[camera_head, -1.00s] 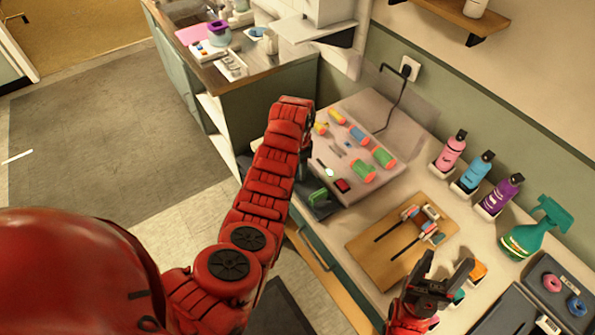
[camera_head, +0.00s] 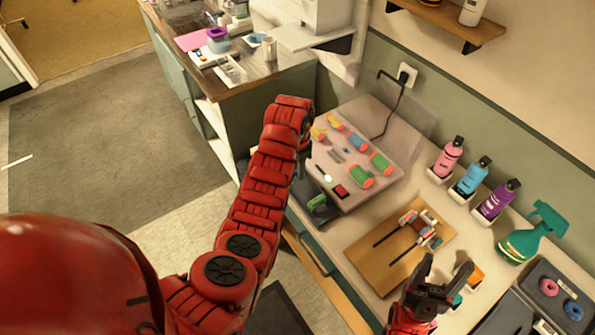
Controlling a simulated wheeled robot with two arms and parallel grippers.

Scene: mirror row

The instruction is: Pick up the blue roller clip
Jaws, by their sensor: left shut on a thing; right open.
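Small blue-and-white pieces (camera_head: 427,236) lie by two dark rods on a wooden board (camera_head: 385,257). I cannot tell for sure which of these is the blue roller clip. My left arm's elbow is left of the base and hides part of it. My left gripper (camera_head: 318,208), dark and partly hidden, hangs at the base's near-left edge, shut on a small green thing (camera_head: 317,201). My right gripper (camera_head: 443,268) is open and empty near the board's front right corner.
Pink, blue and purple bottles (camera_head: 472,177) and a green spray bottle (camera_head: 535,235) line the back. An orange item (camera_head: 471,276) stands in a cup close to my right gripper. A dark tray with rings (camera_head: 550,287) is at right. A black cord rises behind the base.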

